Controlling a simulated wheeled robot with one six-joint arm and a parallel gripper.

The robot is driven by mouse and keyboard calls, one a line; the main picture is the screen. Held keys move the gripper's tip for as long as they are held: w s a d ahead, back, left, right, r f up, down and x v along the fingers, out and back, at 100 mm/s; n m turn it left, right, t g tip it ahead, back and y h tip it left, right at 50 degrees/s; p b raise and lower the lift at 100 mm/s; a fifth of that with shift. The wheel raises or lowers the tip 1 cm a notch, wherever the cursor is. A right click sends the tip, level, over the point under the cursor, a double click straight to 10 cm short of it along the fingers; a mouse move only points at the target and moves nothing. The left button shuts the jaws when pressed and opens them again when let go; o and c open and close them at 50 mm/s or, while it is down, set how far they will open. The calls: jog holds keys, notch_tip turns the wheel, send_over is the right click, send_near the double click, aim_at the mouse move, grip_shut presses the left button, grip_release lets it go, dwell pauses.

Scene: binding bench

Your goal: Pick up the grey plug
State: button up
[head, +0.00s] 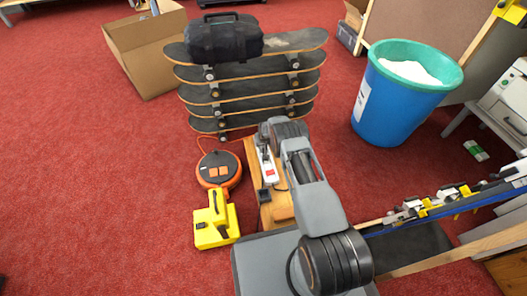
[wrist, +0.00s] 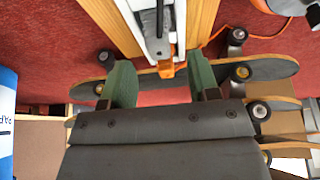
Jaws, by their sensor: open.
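A white power strip (head: 267,170) with a red switch lies on a narrow wooden board (head: 282,208). In the wrist view, a grey piece that looks like the plug (wrist: 158,48) sits at the end of the strip, beside a small orange piece (wrist: 166,69). My gripper (wrist: 160,80) is open, with its green fingers on either side of the orange piece and the grey piece just beyond the fingertips. I cannot tell the height gap. In the head view my arm covers part of the board and hides the fingertips. A dark block (head: 263,195) lies at the strip's near end.
Stacked skateboards (head: 250,90) with a black case (head: 224,38) on top stand just behind the board. An orange cable reel (head: 218,169) and a yellow tool (head: 215,220) lie left. A blue bin (head: 392,105) stands right. Red carpet is free at left.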

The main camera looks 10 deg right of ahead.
aim_at(263, 149)
jog(key=b+x, duration=0.3)
jog(key=x, duration=0.1)
jog(key=shift+s+d+f, duration=0.1)
jog(key=shift+s, duration=0.05)
jog(key=shift+w+f+b, duration=0.35)
jog(key=shift+f+b, duration=0.2)
jog(key=shift+c, duration=0.2)
jog(key=c, duration=0.8)
jog(key=shift+r, duration=0.1)
jog(key=shift+c, duration=0.2)
